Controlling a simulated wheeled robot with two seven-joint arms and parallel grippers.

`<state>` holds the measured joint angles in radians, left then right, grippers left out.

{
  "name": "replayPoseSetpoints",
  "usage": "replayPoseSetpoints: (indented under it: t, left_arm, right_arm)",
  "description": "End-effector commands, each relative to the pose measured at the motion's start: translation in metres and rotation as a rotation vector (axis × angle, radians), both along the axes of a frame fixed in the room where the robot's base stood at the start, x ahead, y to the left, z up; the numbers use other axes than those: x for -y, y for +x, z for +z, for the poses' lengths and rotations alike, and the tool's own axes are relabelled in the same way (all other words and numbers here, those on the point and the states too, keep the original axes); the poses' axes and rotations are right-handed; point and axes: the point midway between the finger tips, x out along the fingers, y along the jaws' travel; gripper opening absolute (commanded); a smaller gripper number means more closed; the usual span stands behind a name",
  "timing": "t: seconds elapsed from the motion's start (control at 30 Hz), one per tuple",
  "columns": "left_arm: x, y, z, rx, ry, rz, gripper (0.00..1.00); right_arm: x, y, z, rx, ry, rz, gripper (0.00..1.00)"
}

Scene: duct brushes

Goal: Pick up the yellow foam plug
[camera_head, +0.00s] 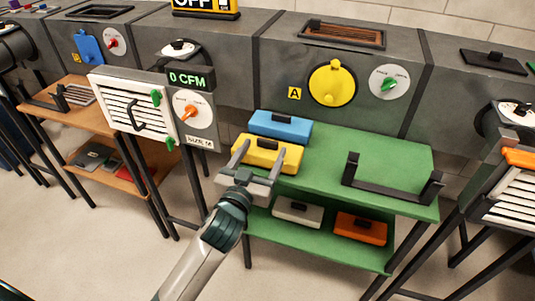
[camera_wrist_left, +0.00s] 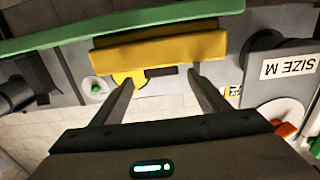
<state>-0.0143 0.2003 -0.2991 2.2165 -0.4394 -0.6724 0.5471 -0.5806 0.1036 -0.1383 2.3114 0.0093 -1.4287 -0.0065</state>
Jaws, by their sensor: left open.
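The yellow foam plug (camera_head: 267,153) is a long block with a dark grip on it. It lies on the front left of the green table's top (camera_head: 365,160), just in front of a blue plug (camera_head: 280,125). My left gripper (camera_head: 264,148) is open, its two fingers spread and reaching up to the yellow plug. In the left wrist view, the yellow plug (camera_wrist_left: 160,48) spans across beyond the fingertips (camera_wrist_left: 160,82), with its dark grip between them. I cannot tell whether the fingers touch it. My right gripper is not in view.
A black bracket (camera_head: 393,184) stands on the table's right side. The lower shelf holds a grey plug (camera_head: 297,212) and an orange plug (camera_head: 360,228). The duct (camera_head: 285,75) runs behind, and a white louvred panel (camera_head: 125,105) stands to the left.

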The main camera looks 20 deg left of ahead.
Motion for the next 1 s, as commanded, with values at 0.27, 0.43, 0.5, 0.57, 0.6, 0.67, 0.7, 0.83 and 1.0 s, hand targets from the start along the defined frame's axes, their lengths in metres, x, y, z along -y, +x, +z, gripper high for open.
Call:
replayPoseSetpoints:
  t: [0.27,0.43,0.5,0.57,0.6,0.67,0.7,0.83,1.0]
  left_arm:
    - [-0.002,0.032,-0.007,0.001,0.002,0.001,0.69]
    - [-0.001,0.046,-0.007,0.000,0.002,0.000,0.69]
    - [-0.001,0.048,-0.007,0.000,0.002,0.000,0.69]
    - [-0.001,0.048,-0.007,0.000,0.001,0.000,0.69]
    - [-0.001,0.048,-0.007,0.000,0.001,0.000,0.69]
    - [-0.001,0.048,-0.007,0.000,0.001,0.000,0.69]
    - [-0.001,0.048,-0.007,0.000,0.001,0.000,0.69]
    - [-0.001,0.048,-0.007,0.000,0.001,0.000,0.69]
    - [-0.001,0.048,-0.007,0.000,0.001,0.000,0.54]
  right_arm:
    - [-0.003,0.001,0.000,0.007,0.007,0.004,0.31]
    - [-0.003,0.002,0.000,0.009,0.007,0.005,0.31]
    - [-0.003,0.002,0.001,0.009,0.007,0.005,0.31]
    - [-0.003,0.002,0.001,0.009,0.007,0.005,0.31]
    - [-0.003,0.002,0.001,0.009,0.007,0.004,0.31]
    - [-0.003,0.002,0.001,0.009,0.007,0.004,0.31]
    - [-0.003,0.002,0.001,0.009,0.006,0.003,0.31]
    - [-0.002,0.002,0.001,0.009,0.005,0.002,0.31]
    - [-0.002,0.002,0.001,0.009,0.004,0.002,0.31]
